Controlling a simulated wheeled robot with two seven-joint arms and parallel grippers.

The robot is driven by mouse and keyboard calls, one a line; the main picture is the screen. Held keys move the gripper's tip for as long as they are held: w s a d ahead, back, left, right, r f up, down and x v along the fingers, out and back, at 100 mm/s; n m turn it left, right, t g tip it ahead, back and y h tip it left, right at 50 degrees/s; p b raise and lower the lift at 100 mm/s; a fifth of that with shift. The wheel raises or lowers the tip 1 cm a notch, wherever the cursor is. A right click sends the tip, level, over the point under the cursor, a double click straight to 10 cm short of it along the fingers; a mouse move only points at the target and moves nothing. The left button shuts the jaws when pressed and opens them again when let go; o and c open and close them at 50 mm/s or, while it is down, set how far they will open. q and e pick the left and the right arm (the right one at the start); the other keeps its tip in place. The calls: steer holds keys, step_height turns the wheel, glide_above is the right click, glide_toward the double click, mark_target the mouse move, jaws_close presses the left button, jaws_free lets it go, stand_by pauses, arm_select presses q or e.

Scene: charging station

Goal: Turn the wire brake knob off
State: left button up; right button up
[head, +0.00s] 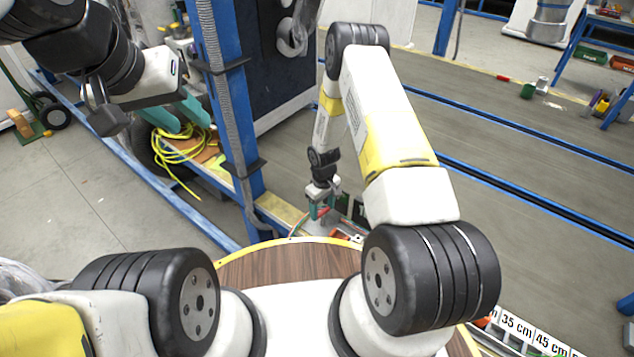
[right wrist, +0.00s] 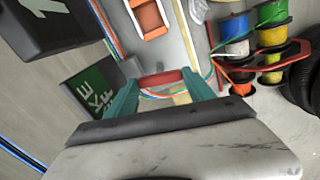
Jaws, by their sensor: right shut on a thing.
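In the right wrist view, my right gripper (right wrist: 161,88) has its teal fingers on either side of a red bar-like handle (right wrist: 160,79), seemingly the wire brake knob, and is shut on it. A black block with a green face (right wrist: 91,88), lettered "KE" and "FF", stands just left of the fingers. In the head view, my right gripper (head: 322,208) reaches down beyond the round wooden top; the handle is too small to make out there. My left gripper (head: 178,116) hangs at the upper left with teal fingers apart, seemingly empty, far from the handle.
Spools of coloured wire (right wrist: 250,42) stand on a red-framed rack right of my right gripper. An orange-rimmed holder (right wrist: 150,17) lies beyond it. Another dark block (right wrist: 50,22) is at the upper left. A blue post (head: 228,110) and yellow cable coil (head: 180,150) are between the arms.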

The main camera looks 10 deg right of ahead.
mark_target(323, 211)
steer(key=shift+n, duration=0.9)
steer(key=o, duration=1.4)
steer(key=shift+r, duration=3.9)
